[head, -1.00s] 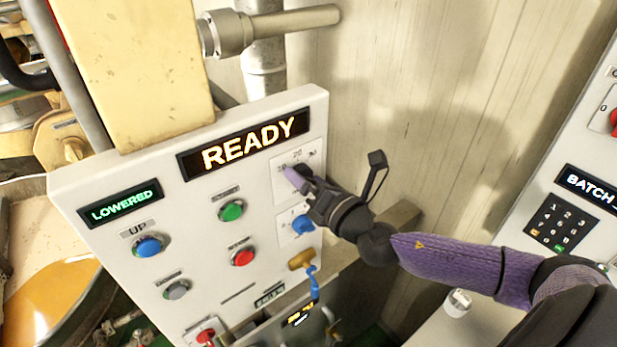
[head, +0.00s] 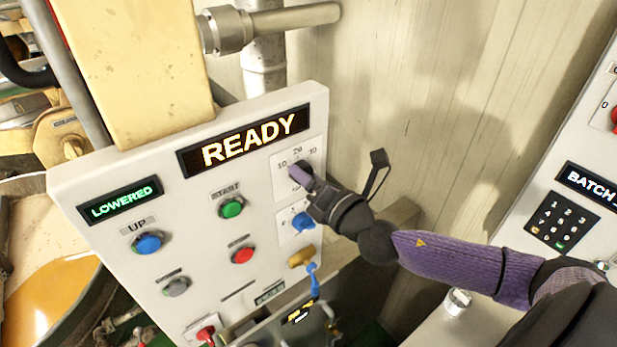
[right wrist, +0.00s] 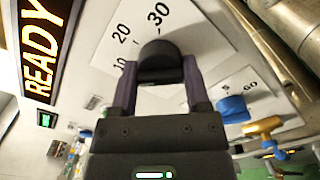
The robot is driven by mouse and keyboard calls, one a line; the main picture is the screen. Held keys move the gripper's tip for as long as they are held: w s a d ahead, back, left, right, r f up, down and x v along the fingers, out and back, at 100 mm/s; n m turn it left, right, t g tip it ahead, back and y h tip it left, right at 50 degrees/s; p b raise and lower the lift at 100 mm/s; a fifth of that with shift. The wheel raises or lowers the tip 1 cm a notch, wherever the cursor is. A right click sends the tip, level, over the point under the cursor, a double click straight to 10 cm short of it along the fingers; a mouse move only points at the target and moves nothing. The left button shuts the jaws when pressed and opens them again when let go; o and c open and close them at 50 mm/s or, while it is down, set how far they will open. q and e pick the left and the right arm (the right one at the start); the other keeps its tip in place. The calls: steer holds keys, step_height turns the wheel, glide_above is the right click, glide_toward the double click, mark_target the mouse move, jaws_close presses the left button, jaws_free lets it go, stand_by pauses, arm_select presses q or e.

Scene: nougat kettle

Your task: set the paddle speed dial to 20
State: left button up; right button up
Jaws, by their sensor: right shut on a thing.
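The paddle speed dial is a black round knob (right wrist: 158,60) on a white plate (head: 285,165) marked 10, 20 and 30, at the panel's upper right under the READY display (head: 243,140). My right gripper (head: 302,176) is at the knob. In the right wrist view my right gripper (right wrist: 160,74) has its two purple fingers on opposite sides of the knob, shut on it. The knob's pointer mark is not visible, so I cannot tell its setting. My left gripper is not in view.
A blue knob (head: 303,223) sits just below the dial, with a yellow valve handle (head: 301,257) under it. Green (head: 232,208), red (head: 242,255) and blue (head: 148,243) buttons are further left. A keypad panel (head: 562,222) stands at the right.

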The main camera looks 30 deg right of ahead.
steer(key=m, duration=0.4)
steer(key=shift+m, duration=2.5)
steer(key=o, duration=1.3)
steer(key=s, duration=0.3)
steer(key=s+b, duration=0.1)
steer(key=s, duration=0.2)
steer(key=s+d, duration=0.1)
steer(key=s, duration=0.3)
steer(key=shift+b, duration=0.35)
